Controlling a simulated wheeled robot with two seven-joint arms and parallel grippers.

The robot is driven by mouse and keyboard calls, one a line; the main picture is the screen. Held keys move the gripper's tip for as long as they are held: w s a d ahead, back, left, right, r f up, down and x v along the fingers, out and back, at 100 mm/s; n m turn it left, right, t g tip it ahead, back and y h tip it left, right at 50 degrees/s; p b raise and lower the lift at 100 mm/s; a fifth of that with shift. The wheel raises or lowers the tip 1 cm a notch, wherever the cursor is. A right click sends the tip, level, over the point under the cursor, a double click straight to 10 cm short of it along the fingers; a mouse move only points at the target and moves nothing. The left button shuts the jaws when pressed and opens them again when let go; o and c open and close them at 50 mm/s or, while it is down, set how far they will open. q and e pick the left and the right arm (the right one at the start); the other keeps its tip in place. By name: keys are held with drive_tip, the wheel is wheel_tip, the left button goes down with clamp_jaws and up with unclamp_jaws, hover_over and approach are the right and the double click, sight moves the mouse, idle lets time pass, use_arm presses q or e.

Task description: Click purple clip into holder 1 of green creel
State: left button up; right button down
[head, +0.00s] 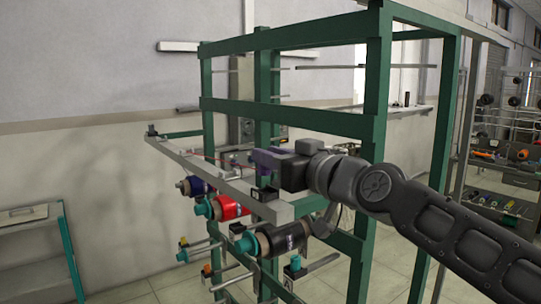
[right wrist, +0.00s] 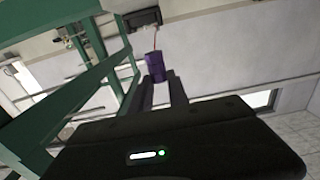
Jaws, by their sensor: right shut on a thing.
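The green creel (head: 287,37) fills the middle of the head view, with a long grey rail (head: 180,160) on its front side. My right gripper (head: 272,161) is beside the rail, shut on the purple clip (head: 264,159). In the right wrist view the purple clip (right wrist: 155,67) sits at the fingertips (right wrist: 161,86), with a thin red thread running up from it. A dark block (right wrist: 143,19) on the rail lies just beyond the clip, apart from it. In the head view a black holder (head: 265,194) sits at the rail's near end. Holder numbers are not readable. My left gripper is out of view.
Black (head: 280,239), red (head: 229,207) and blue (head: 195,186) bobbins hang on spindles below the rail. Green posts (head: 376,90) stand close to my right arm. A teal-legged table (head: 35,214) is at the left; the floor between is clear.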

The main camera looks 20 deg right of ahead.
sight(271, 194)
drive_tip(key=shift+b, duration=0.3)
idle(0.8)
drive_tip(key=shift+f, duration=0.15)
drive_tip(key=shift+f+b, duration=1.9)
drive_tip(key=shift+b, duration=0.4)
drive_tip(key=shift+r, duration=0.1)
drive_tip(key=c, duration=1.2)
unclamp_jaws()
